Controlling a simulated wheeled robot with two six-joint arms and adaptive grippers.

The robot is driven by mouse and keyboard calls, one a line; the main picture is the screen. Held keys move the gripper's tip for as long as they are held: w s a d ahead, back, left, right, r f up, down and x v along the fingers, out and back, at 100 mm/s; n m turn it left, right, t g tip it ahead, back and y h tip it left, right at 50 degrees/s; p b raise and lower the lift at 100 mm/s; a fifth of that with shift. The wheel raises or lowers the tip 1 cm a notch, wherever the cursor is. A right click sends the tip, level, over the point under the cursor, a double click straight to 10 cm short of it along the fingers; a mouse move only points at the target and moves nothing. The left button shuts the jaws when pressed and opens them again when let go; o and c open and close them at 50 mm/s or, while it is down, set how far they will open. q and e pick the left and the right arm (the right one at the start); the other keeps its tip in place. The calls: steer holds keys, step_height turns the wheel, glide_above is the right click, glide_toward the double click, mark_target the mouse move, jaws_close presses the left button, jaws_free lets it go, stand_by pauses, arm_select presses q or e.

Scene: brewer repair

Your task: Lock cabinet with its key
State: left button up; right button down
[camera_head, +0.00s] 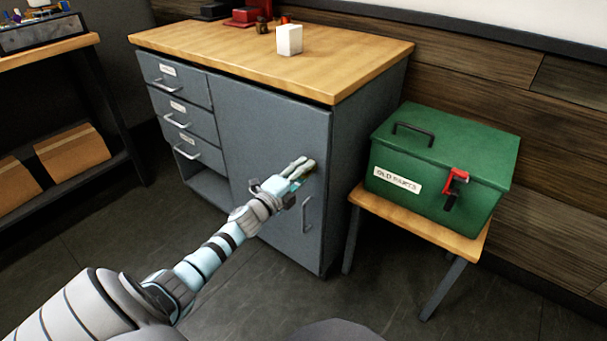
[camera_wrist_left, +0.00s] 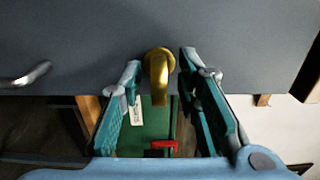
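The grey cabinet (camera_head: 262,135) stands under a wooden top, its door shut. A vertical metal handle (camera_head: 306,215) is on the door's right side, and it also shows in the left wrist view (camera_wrist_left: 28,76). A brass piece (camera_wrist_left: 159,68), round with a narrow tab, sits at the door face; I cannot tell whether it is the key, the lock or both. My left gripper (camera_head: 300,170) is at the door's upper right, above the handle. In the left wrist view its fingers (camera_wrist_left: 160,85) are apart, one on each side of the brass piece. My right gripper is out of view.
A green box (camera_head: 440,165) with a red latch stands on a small wooden table (camera_head: 415,225) right of the cabinet. A white block (camera_head: 289,40) and other items stand on the cabinet top. A shelf with cardboard boxes (camera_head: 72,152) is at left. The floor in front is clear.

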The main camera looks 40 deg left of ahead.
arm_select(q)
jaws_close()
